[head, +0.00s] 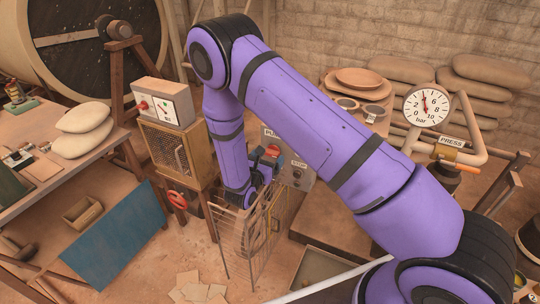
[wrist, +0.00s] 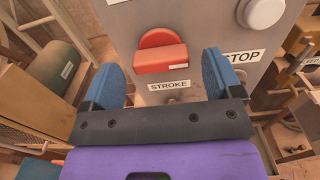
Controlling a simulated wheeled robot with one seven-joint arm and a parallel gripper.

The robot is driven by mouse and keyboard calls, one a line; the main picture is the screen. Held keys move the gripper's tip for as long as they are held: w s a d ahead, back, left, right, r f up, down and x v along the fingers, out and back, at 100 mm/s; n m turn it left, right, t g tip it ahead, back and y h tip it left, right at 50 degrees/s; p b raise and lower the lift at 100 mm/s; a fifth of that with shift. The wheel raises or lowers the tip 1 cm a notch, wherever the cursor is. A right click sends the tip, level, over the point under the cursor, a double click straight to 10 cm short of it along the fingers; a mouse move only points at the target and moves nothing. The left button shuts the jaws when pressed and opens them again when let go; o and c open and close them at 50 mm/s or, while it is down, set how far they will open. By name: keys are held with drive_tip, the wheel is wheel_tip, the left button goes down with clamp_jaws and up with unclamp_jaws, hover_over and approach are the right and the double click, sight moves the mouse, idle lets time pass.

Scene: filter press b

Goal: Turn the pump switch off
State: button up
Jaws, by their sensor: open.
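The red switch (wrist: 160,57), a round base with a bar-shaped handle, is on a grey control panel (wrist: 205,22). A label reading STROKE is below it, and a cut-off label is above. In the head view a partly hidden label starting "PU" is on this panel (head: 300,184), and the red switch (head: 273,150) shows beside my arm. My gripper (wrist: 154,72) is open, its blue fingers to the left and right of the red handle with gaps on both sides. I cannot tell how deep the fingers reach.
A pale round knob (wrist: 263,12) and a STOP label (wrist: 240,56) are right of the switch. A wire-mesh gate (head: 236,245) stands below my gripper. Another box with a red control (head: 165,102) stands left. A pressure gauge (head: 426,104) and pipes are right.

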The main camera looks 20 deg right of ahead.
drive_tip(key=shift+x, duration=0.9)
drive_tip(key=c, duration=0.9)
